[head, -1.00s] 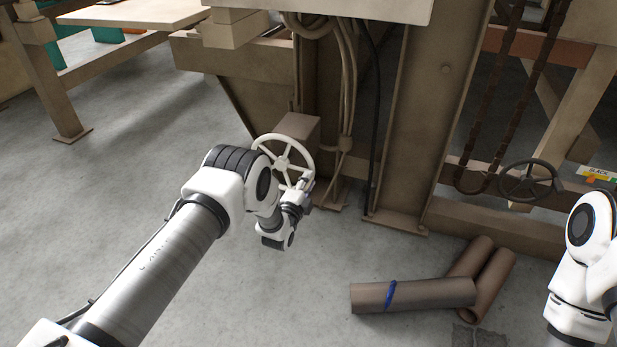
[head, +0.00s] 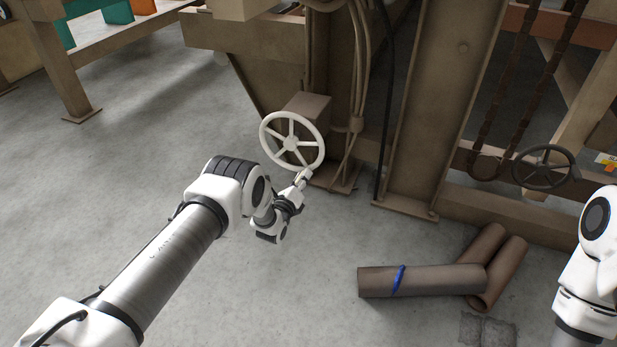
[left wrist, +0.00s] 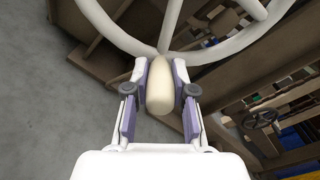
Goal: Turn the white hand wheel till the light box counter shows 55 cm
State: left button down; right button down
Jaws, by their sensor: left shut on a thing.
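The white hand wheel (head: 291,115) stands on a brown box on the steel frame, its spokes and rim in plain view. My left gripper (head: 304,176) is at the lower edge of its rim. In the left wrist view the gripper (left wrist: 160,88) is shut on the wheel's cream handle (left wrist: 160,92), which sits between the two fingers; the wheel's rim and spokes (left wrist: 115,32) are just beyond. The light box counter is not in view, so its reading cannot be seen. Of my right arm (head: 590,260) only a part shows at the right edge; its gripper is out of view.
A dark hand wheel (head: 546,150) is on the frame at the right, near a hanging chain (head: 500,110). Cardboard-brown rolls (head: 430,281), one with a blue band, lie on the floor. Cables (head: 357,90) hang beside the white wheel.

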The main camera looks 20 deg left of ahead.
pick_arm(q)
jog(key=shift+a+f+m, duration=0.25)
jog(key=shift+a+m, duration=0.2)
jog(key=shift+m, duration=0.05)
jog(key=shift+w+a+f, duration=0.1)
jog(key=shift+a+f, duration=0.1)
jog(key=shift+a, duration=0.35)
jog(key=shift+a+f, duration=0.2)
jog(key=shift+a, duration=0.3)
jog(key=shift+a+f, duration=0.15)
jog(key=shift+a, duration=1.35)
jog(key=c, duration=1)
grip_release()
jog(key=shift+a, duration=0.1)
jog(key=shift+o, duration=0.2)
send_near(290, 170)
jog(key=s, duration=0.5)
jog(key=shift+s+a, duration=0.2)
jog(key=shift+s, duration=0.1)
